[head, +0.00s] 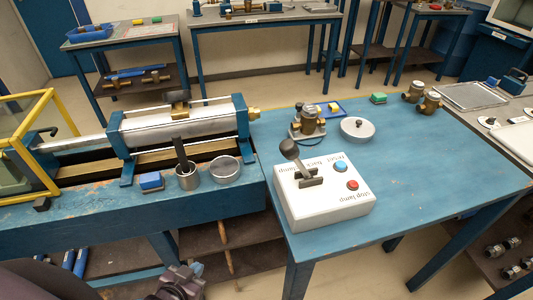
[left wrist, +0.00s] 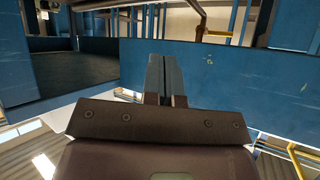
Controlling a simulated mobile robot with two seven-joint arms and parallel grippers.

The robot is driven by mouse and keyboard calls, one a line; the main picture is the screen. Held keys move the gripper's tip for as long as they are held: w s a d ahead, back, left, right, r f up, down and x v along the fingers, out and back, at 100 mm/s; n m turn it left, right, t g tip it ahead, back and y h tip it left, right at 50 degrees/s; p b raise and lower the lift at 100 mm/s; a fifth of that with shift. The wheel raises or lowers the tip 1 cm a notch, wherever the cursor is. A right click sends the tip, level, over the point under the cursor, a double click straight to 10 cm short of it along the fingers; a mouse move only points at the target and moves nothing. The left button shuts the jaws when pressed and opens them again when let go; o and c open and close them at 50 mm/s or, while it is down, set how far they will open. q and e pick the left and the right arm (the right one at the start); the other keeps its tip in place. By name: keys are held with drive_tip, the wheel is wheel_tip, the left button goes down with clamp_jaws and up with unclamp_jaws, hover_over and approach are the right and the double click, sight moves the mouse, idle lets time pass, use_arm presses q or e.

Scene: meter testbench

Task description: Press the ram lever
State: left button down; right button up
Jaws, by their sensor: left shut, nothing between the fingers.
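The lever with a dark round knob (head: 290,150) stands tilted in a slot on top of a white control box (head: 325,209). The box also carries a blue button (head: 340,166) and a red button (head: 352,185), with upside-down lettering. It sits at the left front of the blue table (head: 430,175). My left gripper (head: 191,270) is low at the bottom of the head view, left of and below the box, clear of the lever. In the left wrist view its fingers (left wrist: 166,75) are together and empty, facing a blue surface. My right gripper is not in view.
A steel cylinder on a blue bench (head: 180,125) lies left of the box. A metal cup (head: 187,178), a ring-shaped dish (head: 226,170) and a blue block (head: 151,181) stand before it. A brass meter (head: 307,122) and a round lid (head: 357,128) sit behind the box.

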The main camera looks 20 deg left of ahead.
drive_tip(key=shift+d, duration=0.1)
use_arm(q)
drive_tip(key=w+r+n+t+h+b, duration=0.3)
drive_tip(key=w+r+n+h+b, duration=0.35)
drive_tip(key=w+r, duration=0.3)
drive_tip(key=d+r+n+h+b, duration=0.2)
drive_tip(key=r+h, duration=0.2)
drive_tip(key=r, duration=0.3)
drive_tip(key=d+r+n+h+b, duration=0.1)
drive_tip(key=r+h+b, duration=0.1)
drive_tip(key=r+h, duration=0.3)
wheel_tip(320, 180, up, 3)
drive_tip(key=shift+s+d+f+n+b, duration=0.1)
drive_tip(key=shift+s+d+n+b, duration=0.25)
drive_tip(key=shift+s, duration=0.1)
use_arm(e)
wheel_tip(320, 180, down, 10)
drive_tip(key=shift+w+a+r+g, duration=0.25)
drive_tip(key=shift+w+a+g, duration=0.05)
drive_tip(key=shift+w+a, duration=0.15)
use_arm(q)
drive_tip(key=shift+d, duration=0.1)
